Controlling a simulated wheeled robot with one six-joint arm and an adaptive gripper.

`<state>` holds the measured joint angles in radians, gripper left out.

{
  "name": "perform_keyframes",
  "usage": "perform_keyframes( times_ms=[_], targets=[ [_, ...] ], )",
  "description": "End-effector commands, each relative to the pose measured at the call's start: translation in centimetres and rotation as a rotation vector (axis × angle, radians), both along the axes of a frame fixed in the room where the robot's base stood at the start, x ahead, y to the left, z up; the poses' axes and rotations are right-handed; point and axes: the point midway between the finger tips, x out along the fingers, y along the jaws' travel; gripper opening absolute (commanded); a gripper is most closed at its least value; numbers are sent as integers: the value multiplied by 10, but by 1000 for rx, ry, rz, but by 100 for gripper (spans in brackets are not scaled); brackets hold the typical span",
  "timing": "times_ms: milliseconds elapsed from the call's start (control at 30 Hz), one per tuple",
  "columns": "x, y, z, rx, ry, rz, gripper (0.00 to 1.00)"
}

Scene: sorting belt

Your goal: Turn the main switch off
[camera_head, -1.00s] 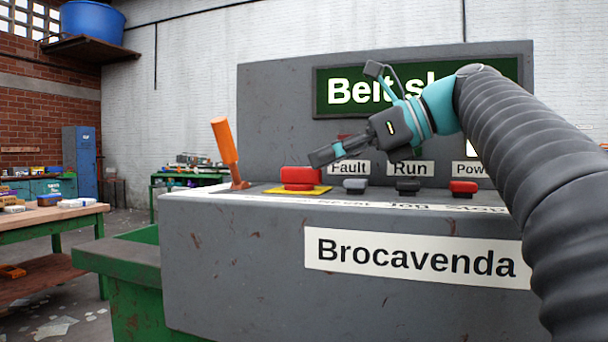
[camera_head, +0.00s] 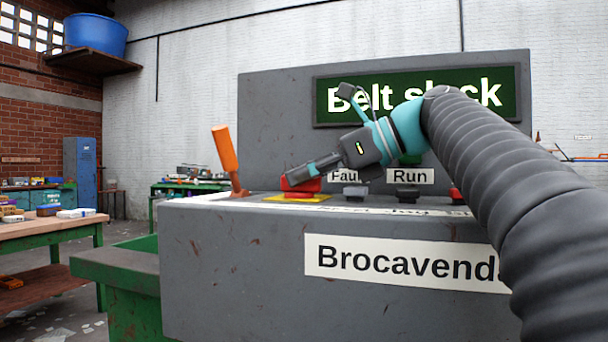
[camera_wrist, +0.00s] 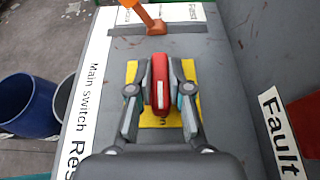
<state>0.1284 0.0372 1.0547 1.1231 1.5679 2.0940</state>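The main switch is a red handle (camera_head: 301,185) on a yellow plate (camera_head: 292,198) on the grey console top. In the wrist view, the red handle (camera_wrist: 160,83) stands upright in the picture with a pale mark on it, and the "Main switch" label (camera_wrist: 95,85) lies beside its yellow plate (camera_wrist: 191,72). My gripper (camera_head: 291,180) is down at the handle. In the wrist view, its two dark fingers (camera_wrist: 161,80) lie close along both sides of the handle and seem shut on it. The plate's printing is mostly hidden.
An orange lever (camera_head: 226,150) stands left of the switch. A "Fault" button (camera_head: 354,191) and a "Run" button (camera_head: 406,192) sit to the right. The grey back panel (camera_head: 275,105) rises behind, bearing a green display (camera_head: 480,95).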

Motion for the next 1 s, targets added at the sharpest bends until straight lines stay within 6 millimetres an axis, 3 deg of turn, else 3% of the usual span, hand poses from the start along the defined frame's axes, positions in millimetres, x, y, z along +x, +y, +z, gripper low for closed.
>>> perform_keyframes(
  times_ms=[600,967,1000],
  targets=[
    [3,0,3,0,3,245,0],
    [3,0,1,1,-2,266,0],
    [3,0,1,1,-2,266,21]
  ],
)
